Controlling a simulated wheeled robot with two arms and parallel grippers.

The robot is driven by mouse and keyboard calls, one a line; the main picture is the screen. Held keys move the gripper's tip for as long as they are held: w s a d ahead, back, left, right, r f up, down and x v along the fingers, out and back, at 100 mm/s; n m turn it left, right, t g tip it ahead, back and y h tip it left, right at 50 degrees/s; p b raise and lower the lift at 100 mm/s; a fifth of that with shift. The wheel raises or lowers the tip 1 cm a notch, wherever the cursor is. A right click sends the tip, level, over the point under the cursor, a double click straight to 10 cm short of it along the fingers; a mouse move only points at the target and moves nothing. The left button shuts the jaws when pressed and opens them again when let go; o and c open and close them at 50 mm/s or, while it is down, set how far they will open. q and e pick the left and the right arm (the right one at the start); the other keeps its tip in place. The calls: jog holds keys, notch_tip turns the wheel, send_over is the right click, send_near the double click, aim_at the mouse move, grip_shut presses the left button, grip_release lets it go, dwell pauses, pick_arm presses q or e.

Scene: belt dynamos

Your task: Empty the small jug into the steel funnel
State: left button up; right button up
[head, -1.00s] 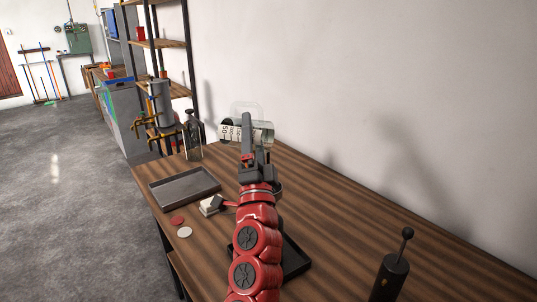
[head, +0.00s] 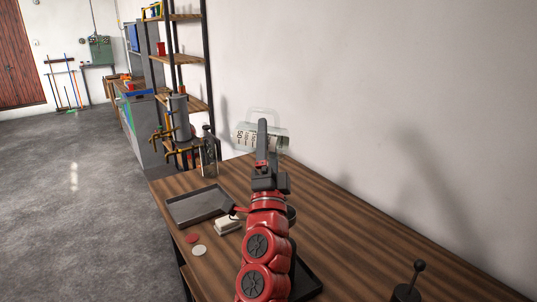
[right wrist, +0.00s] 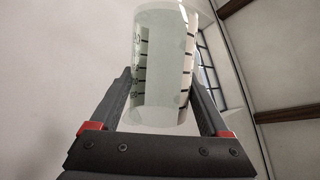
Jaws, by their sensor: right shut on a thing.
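The small jug (head: 246,136) is clear with dark measuring marks. My right gripper (head: 262,135) is shut on it and holds it above the table, near the wall. In the head view the jug lies tipped over on its side, with its handle uppermost. In the right wrist view the jug (right wrist: 160,70) sits between the two fingers of the gripper (right wrist: 163,95). I cannot tell whether it holds anything. I cannot make out the steel funnel; a dark round thing (head: 291,213) is mostly hidden behind my right arm. My left gripper is not in view.
On the wooden table (head: 370,240) are a grey tray (head: 190,215), a white block (head: 227,228), a red disc (head: 192,239), a white disc (head: 199,251), a glass bottle (head: 209,157) and a dark knobbed cylinder (head: 406,292). Shelving (head: 185,59) stands behind. The table's right side is mostly clear.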

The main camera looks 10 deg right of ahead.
aim_at(252, 149)
jog(key=a, duration=0.1)
jog(key=a+p, duration=0.1)
jog(key=a, duration=0.1)
jog(key=shift+w+a+r, duration=0.1)
jog(key=shift+w, duration=0.25)
jog(key=shift+w+a+p, duration=0.85)
jog(key=shift+a+p, duration=1.4)
jog(key=shift+a, duration=1.85)
notch_tip(252, 149, up, 10)
jog(key=n+g+y+p, duration=0.5)
jog(key=n+g+p, duration=0.6)
jog(key=n+p, duration=0.5)
jog(key=shift+n+p, duration=0.4)
jog(key=shift+p, duration=2.4)
